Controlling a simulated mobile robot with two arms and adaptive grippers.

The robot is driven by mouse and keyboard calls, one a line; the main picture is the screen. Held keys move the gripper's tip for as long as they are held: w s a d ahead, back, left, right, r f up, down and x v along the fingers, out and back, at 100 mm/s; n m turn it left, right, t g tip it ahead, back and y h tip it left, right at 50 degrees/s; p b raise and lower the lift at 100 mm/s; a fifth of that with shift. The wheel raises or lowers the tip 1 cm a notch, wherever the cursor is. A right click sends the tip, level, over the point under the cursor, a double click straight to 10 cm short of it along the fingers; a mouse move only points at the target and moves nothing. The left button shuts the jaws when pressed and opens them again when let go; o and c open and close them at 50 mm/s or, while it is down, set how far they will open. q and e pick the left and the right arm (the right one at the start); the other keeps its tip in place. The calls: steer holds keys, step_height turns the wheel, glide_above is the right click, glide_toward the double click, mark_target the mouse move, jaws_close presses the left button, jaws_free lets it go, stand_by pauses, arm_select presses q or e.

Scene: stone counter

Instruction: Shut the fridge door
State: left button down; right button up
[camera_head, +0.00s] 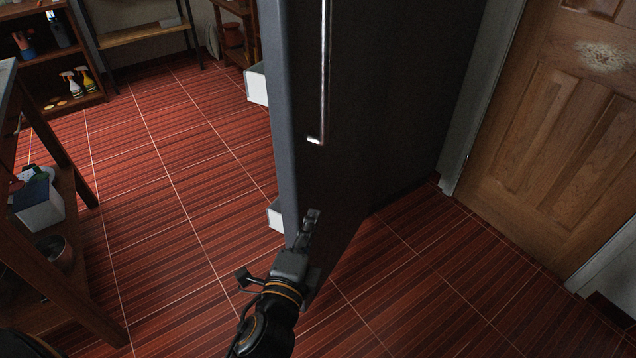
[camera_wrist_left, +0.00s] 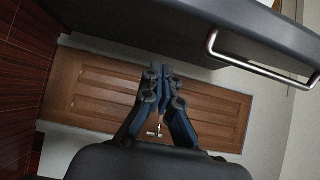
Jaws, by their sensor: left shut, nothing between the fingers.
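The fridge door (camera_head: 385,95) stands open as a tall dark panel in the middle of the head view. Its long metal handle (camera_head: 324,75) is on the face turned right, and white bins (camera_head: 257,83) stick out on its left side. In the left wrist view the door (camera_wrist_left: 170,18) crosses the top, with the handle (camera_wrist_left: 255,68) at right. My left gripper (camera_head: 312,213) is shut and empty, low in front of the door near its edge. Its closed fingers also show in the wrist view (camera_wrist_left: 162,72). Contact with the door cannot be told. My right gripper is out of view.
A wooden panelled door (camera_head: 545,130) is at right. A wooden shelf unit (camera_head: 60,220) stands at left, holding a white box (camera_head: 38,207). More shelves (camera_head: 55,60) are at the back. The red tiled floor (camera_head: 170,180) between is clear.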

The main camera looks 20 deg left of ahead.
mark_target(308, 180)
arm_select(q)
steer(key=shift+w+a, duration=0.7)
steer(key=shift+w, duration=1.1)
steer(key=shift+w+a, duration=0.7)
steer(key=shift+w, duration=1.05)
steer(key=shift+w+a, duration=0.7)
steer(key=shift+w, duration=1.1)
